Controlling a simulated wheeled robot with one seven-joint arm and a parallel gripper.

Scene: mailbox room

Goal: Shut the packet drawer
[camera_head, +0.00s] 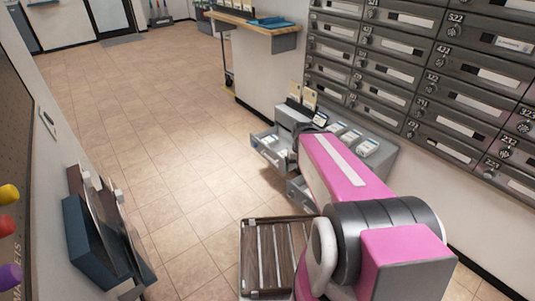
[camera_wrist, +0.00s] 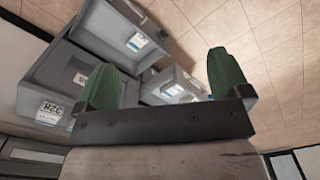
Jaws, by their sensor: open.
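A low grey drawer unit (camera_head: 378,163) stands against the wall under the mailboxes. An open drawer (camera_head: 268,152) sticks out at its left with pale packets in it. A second drawer front (camera_head: 299,193) stands out nearer to me, partly hidden by my pink arm. I cannot tell which is the packet drawer. The wrist view shows a grey open compartment (camera_wrist: 92,40) with a labelled packet, and another (camera_wrist: 160,78) with packets, seen between the fingers. My gripper (camera_wrist: 163,62) has green fingers spread apart with nothing held. Contact with a drawer is unclear. In the head view my arm hides the gripper.
Grey mailboxes (camera_head: 385,72) fill the wall above the unit. A wooden-topped counter (camera_head: 248,25) with a blue tray (camera_head: 270,22) stands behind. A dark blue wall holder (camera_head: 88,238) is at the left. The tiled floor (camera_head: 150,130) between is clear.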

